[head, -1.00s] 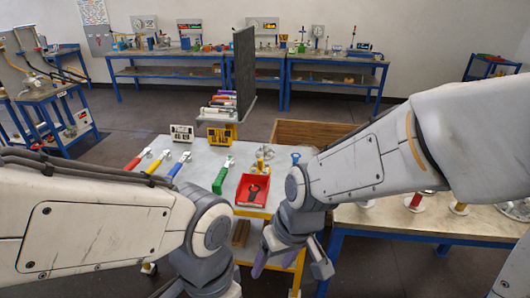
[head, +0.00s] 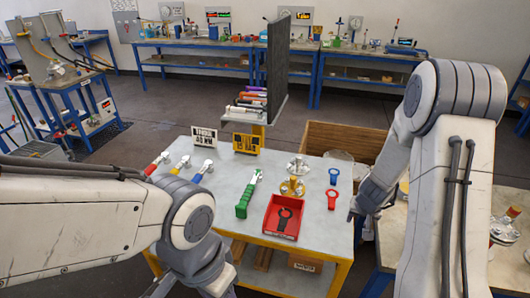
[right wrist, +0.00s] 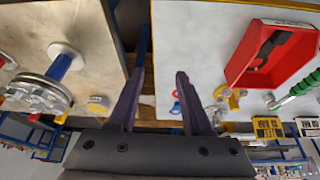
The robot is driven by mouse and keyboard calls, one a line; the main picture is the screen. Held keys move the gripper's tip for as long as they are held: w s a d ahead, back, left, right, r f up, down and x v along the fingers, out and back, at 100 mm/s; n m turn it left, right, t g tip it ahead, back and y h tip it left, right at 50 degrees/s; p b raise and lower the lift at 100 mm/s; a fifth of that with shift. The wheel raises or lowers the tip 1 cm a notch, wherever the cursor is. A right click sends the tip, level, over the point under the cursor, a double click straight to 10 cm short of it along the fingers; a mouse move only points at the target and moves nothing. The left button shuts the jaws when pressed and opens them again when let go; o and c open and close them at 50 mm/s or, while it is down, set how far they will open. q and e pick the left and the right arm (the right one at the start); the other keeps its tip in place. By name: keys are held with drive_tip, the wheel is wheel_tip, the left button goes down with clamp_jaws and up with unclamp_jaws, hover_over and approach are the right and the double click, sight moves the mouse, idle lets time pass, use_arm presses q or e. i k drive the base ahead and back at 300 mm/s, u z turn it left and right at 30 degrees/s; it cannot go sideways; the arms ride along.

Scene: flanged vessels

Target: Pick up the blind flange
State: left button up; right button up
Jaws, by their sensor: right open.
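My right gripper (head: 358,211) hangs at the right edge of the grey-topped table; in the right wrist view its two fingers (right wrist: 160,74) are apart with nothing between them. They point at the gap between two tables. A silver round flanged piece (head: 297,166) and a gold one (head: 292,188) stand on the grey table, left of the gripper. I cannot tell which piece is the blind flange.
A red bin (head: 283,219) with a dark tool, a green-handled tool (head: 249,194), and blue (head: 333,176) and red (head: 332,198) ring tools lie on the grey table (head: 225,222). A dark upright panel (head: 278,70) stands behind. A wooden box (head: 345,142) is at the back right.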

sight(297, 166)
drive_tip(key=u, duration=0.15)
drive_tip(key=i, duration=1.3)
